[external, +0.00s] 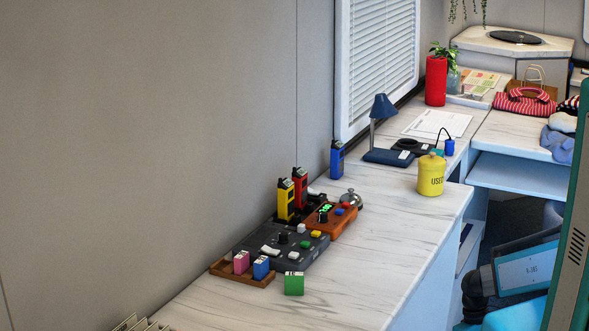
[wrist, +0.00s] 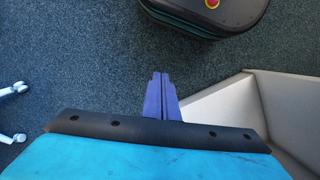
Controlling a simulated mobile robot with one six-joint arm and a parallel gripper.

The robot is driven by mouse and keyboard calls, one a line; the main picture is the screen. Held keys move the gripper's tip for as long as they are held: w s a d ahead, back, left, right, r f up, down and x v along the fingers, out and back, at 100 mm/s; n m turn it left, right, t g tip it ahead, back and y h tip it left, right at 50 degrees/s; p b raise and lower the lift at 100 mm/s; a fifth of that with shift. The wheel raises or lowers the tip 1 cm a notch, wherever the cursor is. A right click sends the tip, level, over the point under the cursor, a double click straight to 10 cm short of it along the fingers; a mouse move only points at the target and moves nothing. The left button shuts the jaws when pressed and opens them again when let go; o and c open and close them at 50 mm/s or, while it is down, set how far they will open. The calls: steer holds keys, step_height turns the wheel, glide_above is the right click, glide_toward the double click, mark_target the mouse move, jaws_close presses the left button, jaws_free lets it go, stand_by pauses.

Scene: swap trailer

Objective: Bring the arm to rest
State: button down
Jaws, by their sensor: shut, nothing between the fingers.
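My gripper (wrist: 161,92) shows in the wrist view as two purple-blue fingers lying side by side. It is shut and empty, with dark carpet (wrist: 80,60) beyond its tips. In the external view I cannot make out my gripper. The blue and dark shapes at the lower right there are cut off by the frame, and I cannot tell whether they belong to my arm.
In the wrist view, pale panels (wrist: 230,113) stand right of the fingers. In the external view, a marble-topped counter (external: 400,220) carries a control box (external: 275,250), several radios, a yellow canister (external: 431,176) and a blue lamp (external: 383,107).

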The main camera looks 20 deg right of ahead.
steer(key=s+a+f+m+g, duration=0.1)
steer(key=s+a, duration=0.1)
steer(key=s, duration=0.6)
steer(key=s+a+f+m+g, duration=0.1)
steer(key=s+g, duration=0.1)
steer(key=s, duration=0.7)
steer(key=shift+s+a+y, duration=0.15)
steer(key=shift+a+y, duration=0.15)
steer(key=shift+a, duration=0.05)
stand_by(1.4)
